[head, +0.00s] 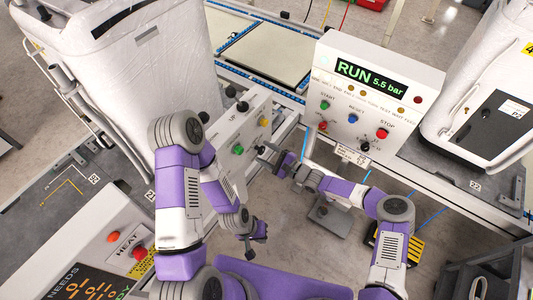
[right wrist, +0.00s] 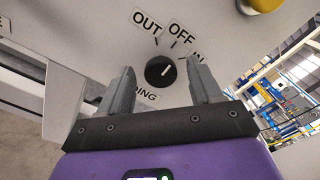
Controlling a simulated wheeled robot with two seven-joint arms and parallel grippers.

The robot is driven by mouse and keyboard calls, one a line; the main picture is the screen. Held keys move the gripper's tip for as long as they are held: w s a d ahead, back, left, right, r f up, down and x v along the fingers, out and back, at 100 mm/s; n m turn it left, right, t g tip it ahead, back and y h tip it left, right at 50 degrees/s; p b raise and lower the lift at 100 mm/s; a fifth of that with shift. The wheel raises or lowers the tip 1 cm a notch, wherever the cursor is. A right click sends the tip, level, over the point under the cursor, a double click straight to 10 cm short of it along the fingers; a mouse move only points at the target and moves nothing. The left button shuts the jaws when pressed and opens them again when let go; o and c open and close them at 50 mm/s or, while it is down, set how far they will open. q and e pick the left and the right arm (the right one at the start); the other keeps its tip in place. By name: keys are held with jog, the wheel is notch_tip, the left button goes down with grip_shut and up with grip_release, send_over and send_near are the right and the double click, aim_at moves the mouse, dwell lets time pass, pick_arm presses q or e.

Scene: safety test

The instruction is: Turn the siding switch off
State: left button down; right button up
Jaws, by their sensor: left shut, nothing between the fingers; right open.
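The siding switch (right wrist: 160,71) is a black round knob on a white panel in the right wrist view. Labels OUT, OFF and IN fan around its top; the label below is partly hidden and ends in "DING". Its white mark points up and right, apparently towards IN. My right gripper (right wrist: 160,88) is open, its fingers on either side of the knob in the picture; I cannot tell whether they touch it. In the head view this gripper (head: 268,156) is at the middle panel (head: 225,135). My left gripper (head: 257,253) is shut and empty, hanging lower.
The middle panel also bears a green button (head: 238,150), a yellow button (head: 264,122) and black knobs. A RUN panel (head: 372,95) with several buttons stands to the right. Floor shows below my right gripper.

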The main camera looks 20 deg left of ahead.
jog(key=v, duration=0.7)
jog(key=shift+d, duration=0.25)
jog(key=shift+s, duration=0.15)
jog(key=s+d+f+n+g+h+b, duration=0.1)
jog(key=s+d+f+n+g+h, duration=0.2)
jog(key=s+f, duration=0.45)
jog(key=s+d+f+n+g+h, duration=0.1)
jog(key=s+f+n+g+h, duration=0.3)
jog(key=s, duration=0.6)
jog(key=s+d+n+h+b, duration=0.1)
jog(key=s+d+h, duration=0.2)
jog(key=d, duration=0.3)
jog(key=s+d+f+n+t+h+b, duration=0.1)
jog(key=s+d+n+h, duration=0.1)
jog(key=s+d, duration=0.3)
jog(key=d, duration=0.2)
jog(key=shift+d+h, duration=0.25)
jog(key=shift+h, duration=0.15)
jog(key=shift+f, duration=0.1)
